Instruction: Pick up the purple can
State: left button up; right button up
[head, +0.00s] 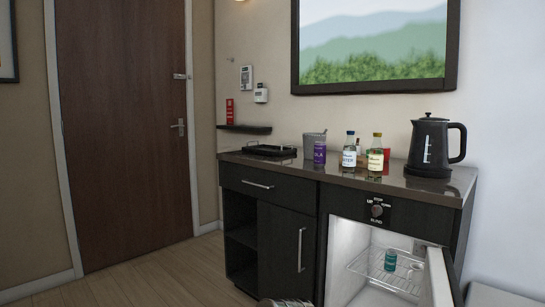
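The purple can (319,154) stands upright on the dark vanity counter (228,157), near its front edge. It is in front of a grey ice bucket (312,142) and partly covers it. A bottle with a white label (349,152) stands to its right, apart from it. Neither of my grippers can be made out in the head view. Only a small grey shape shows at the bottom edge, and I cannot tell what it is.
A bottle with a yellow cap (375,156), a red item (386,154) and a black kettle (430,146) stand right of the can. A black tray (268,150) lies to its left. Below, the mini fridge door (440,279) is open; a teal can (390,260) stands inside.

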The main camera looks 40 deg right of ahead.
aim_at(319, 148)
jog(key=i+z, duration=0.25)
jog(key=i, duration=0.2)
jog(key=i+j+z, duration=0.3)
jog(key=i+l, duration=0.1)
